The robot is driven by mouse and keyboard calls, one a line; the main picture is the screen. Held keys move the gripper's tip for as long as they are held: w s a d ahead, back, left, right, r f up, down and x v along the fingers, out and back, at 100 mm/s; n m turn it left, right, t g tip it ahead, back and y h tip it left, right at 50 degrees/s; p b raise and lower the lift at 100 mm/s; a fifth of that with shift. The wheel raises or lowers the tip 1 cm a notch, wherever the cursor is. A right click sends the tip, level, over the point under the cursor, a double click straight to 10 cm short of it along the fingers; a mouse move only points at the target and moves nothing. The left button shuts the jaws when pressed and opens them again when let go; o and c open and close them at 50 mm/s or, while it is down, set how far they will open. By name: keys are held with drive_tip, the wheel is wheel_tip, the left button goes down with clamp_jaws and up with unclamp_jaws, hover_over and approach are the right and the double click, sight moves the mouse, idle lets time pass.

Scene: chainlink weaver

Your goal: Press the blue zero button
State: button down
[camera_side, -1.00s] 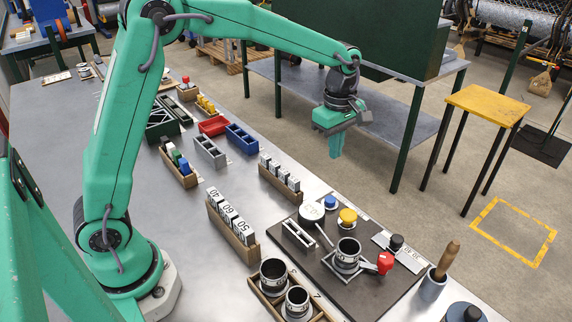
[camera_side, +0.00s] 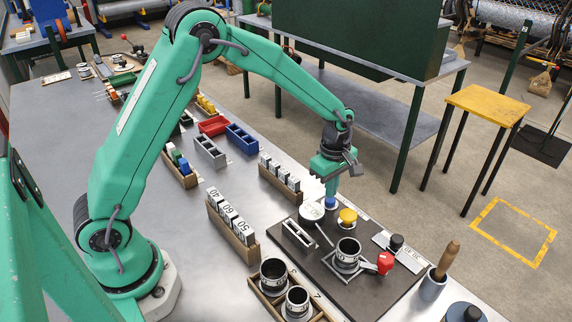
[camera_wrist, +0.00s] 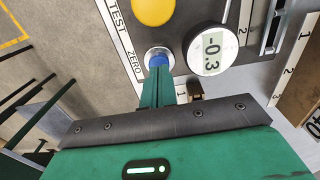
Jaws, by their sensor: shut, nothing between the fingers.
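The blue zero button (camera_side: 331,203) sits in a round pale collar near the far edge of the dark test panel. It shows in the wrist view (camera_wrist: 158,58) beside the printed word ZERO. My gripper (camera_side: 331,194) is shut and empty, pointing down right over the button. In the wrist view its green fingertips (camera_wrist: 159,71) overlap the button's lower part; I cannot tell whether they touch it or press it. The round white gauge (camera_wrist: 207,49) right of the button reads -0.3.
A yellow button (camera_side: 347,216) stands close to the blue one. The panel (camera_side: 325,272) also carries a ring on a fixture (camera_side: 347,255), a red knob (camera_side: 385,263) and a black knob (camera_side: 396,243). A rack of numbered blocks (camera_side: 232,228) stands to the left.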

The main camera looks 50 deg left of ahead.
sight(329, 200)
drive_tip(key=shift+f, duration=0.65)
drive_tip(key=shift+s+f, duration=0.1)
drive_tip(key=shift+f, duration=1)
wheel_tip(329, 200, up, 16)
drive_tip(key=shift+w+f, duration=0.25)
drive_tip(key=shift+d, duration=0.1)
idle(0.5)
